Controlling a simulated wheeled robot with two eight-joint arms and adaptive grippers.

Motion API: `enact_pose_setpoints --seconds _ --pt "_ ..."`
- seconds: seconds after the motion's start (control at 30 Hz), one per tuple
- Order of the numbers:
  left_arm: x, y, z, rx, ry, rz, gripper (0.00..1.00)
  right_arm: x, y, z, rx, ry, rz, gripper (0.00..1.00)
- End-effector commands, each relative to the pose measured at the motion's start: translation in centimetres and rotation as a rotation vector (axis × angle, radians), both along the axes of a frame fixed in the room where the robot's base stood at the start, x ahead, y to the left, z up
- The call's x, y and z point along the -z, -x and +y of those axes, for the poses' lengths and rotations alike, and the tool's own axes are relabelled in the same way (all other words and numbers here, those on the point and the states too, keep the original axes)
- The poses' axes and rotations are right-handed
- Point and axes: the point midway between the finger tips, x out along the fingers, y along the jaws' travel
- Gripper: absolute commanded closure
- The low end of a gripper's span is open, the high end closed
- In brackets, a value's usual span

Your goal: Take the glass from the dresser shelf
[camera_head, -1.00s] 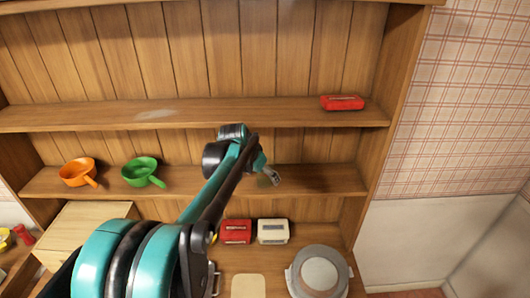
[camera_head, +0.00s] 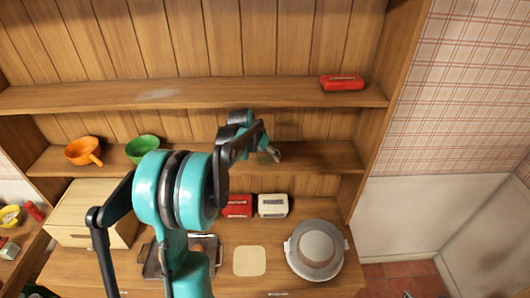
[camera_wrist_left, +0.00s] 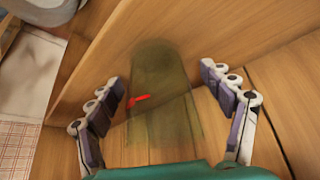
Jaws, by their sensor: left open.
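The glass (camera_wrist_left: 162,105) is a see-through, greenish, blurred cylinder in the left wrist view. It lies between the two fingers of my open left gripper (camera_wrist_left: 162,76), with a gap showing on each side. In the head view the glass (camera_head: 264,158) is a faint shape on the dresser's lower shelf (camera_head: 320,158), partly hidden by my left gripper (camera_head: 275,154). My left arm reaches in from below and covers part of the shelf. My right gripper is not in view.
A green pan (camera_head: 142,147) and an orange pan (camera_head: 82,150) stand left on the same shelf. A red box (camera_head: 342,82) sits on the shelf above. Below are a red box (camera_head: 237,206), a cream toaster-like box (camera_head: 273,206) and a grey lidded pot (camera_head: 316,248). The shelf right of the glass is clear.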

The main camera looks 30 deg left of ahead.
Motion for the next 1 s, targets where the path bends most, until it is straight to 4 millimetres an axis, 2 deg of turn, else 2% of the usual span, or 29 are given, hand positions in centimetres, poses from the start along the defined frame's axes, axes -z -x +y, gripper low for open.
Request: enact_pose_setpoints --seconds 0.13,0.37,0.73,0.93,1.0 --pt "0.0 0.0 0.0 0.0 0.0 0.0 0.19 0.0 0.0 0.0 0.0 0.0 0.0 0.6" --pt "0.0 0.0 0.0 0.0 0.0 0.0 0.8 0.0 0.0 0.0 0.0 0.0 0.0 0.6" --pt "-0.2 0.0 0.0 0.0 0.0 0.0 0.81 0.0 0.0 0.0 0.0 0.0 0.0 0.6" --pt "-1.7 0.1 0.0 0.0 0.0 0.0 0.81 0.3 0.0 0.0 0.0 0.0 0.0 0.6" --pt "-1.5 1.5 0.1 -0.002 0.0 0.0 0.81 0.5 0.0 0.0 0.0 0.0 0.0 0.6"
